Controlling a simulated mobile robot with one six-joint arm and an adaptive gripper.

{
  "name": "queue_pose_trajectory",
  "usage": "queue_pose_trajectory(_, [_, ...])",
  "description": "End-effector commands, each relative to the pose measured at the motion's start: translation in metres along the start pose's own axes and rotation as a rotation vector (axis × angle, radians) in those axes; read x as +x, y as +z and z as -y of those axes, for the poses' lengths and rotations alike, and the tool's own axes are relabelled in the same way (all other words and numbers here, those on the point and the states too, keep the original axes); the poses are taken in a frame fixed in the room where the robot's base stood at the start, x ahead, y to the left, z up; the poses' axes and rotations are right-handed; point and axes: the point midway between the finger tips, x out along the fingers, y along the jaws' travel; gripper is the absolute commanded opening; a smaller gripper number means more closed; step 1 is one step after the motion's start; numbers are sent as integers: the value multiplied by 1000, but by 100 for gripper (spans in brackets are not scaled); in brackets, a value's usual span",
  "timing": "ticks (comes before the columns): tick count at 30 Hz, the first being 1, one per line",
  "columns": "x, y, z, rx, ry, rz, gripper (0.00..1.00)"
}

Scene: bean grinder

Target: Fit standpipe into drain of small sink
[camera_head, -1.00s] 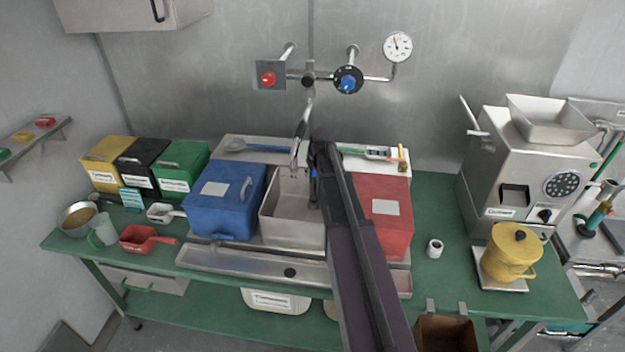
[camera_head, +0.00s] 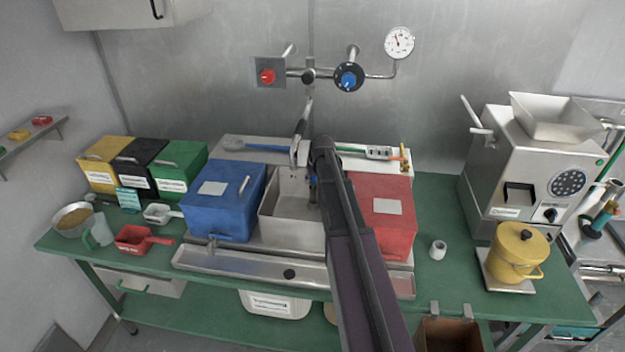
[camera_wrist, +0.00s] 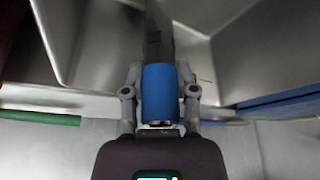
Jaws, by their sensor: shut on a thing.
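The small sink (camera_head: 291,228) is a steel basin between the blue box and the red box. My gripper is mostly hidden behind my arm in the head view. In the wrist view my gripper (camera_wrist: 160,78) is shut around the standpipe, which shows as a blue cylinder (camera_wrist: 160,96) with a dark grey length running away from it. Steel walls of the sink (camera_wrist: 110,45) lie around the far end. The drain and the pipe's lower end cannot be made out.
The blue box (camera_head: 221,205) stands left of the sink and the red box (camera_head: 398,232) right of it. A faucet (camera_head: 300,135) hangs over the back of the basin. Brushes with blue and green handles lie behind. A steel trough (camera_head: 240,262) runs along the front.

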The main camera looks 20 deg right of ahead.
Motion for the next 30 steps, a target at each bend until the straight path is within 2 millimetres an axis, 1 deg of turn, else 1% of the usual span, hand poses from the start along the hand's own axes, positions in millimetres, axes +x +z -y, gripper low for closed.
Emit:
queue_pose_trajectory(2, [3, 1, 0, 0, 0, 0, 0])
queue_pose_trajectory(3, [3, 1, 0, 0, 0, 0, 40])
queue_pose_trajectory(5, [2, 1, 0, 0, 0, 0, 58])
queue_pose_trajectory(6, [2, 1, 0, 0, 0, 0, 70])
queue_pose_trajectory(7, [2, 1, 0, 0, 0, 0, 72])
queue_pose_trajectory(22, [0, 0, 0, -1, 0, 0, 72])
queue_pose_trajectory(26, [-5, -1, 1, -1, -1, 0, 72])
queue_pose_trajectory(30, [-15, -1, 1, -1, 0, 0, 72])
